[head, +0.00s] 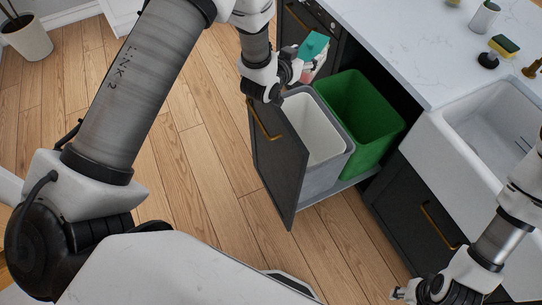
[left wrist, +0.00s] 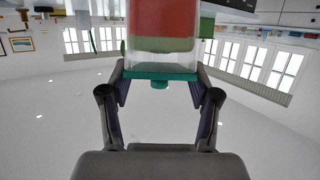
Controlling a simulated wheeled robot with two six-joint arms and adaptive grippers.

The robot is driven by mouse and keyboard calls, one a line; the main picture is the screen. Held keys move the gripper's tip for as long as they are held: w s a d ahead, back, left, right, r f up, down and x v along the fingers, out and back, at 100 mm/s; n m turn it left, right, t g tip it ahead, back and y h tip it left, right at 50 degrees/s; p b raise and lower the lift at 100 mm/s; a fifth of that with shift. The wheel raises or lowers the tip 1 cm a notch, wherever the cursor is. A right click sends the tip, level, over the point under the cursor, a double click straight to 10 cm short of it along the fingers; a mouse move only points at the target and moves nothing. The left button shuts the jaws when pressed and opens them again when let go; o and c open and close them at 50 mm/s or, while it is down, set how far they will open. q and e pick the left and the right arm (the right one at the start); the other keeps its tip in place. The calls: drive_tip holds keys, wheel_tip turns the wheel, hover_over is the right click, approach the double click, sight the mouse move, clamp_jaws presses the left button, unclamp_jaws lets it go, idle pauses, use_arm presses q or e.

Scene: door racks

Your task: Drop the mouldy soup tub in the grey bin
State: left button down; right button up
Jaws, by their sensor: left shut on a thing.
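My left gripper (head: 294,74) is shut on the soup tub (head: 313,62), which has a teal lid, and holds it up near the back of the pulled-out bin drawer. In the left wrist view the clear tub (left wrist: 162,25) shows red soup with a greenish layer by the teal lid (left wrist: 160,72), between my left fingers (left wrist: 160,88). The grey bin (head: 326,178), pale inside, stands open in the drawer, below and in front of the tub. My right gripper (head: 399,293) is low at the bottom right, small and partly cut off; its fingers are unclear.
A green bin (head: 378,150) stands open beside the grey bin, on its right. The dark drawer front (head: 277,160) with a brass handle stands in front. The white counter (head: 400,40) and sink (head: 455,130) are to the right. Wooden floor (head: 200,150) is clear at left.

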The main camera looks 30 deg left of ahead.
use_arm(q)
drive_tip(key=f+b, duration=0.1)
drive_tip(key=f, duration=0.1)
drive_tip(key=w+f+b, duration=0.1)
drive_tip(key=f, duration=0.2)
drive_tip(key=shift+s+r, duration=0.15)
drive_tip(key=shift+s, duration=0.1)
drive_tip(key=shift+c, duration=1.2)
unclamp_jaws()
drive_tip(key=shift+d, duration=0.1)
drive_tip(key=shift+o, duration=0.3)
drive_tip(key=v, duration=1.1)
drive_tip(key=shift+s, duration=0.4)
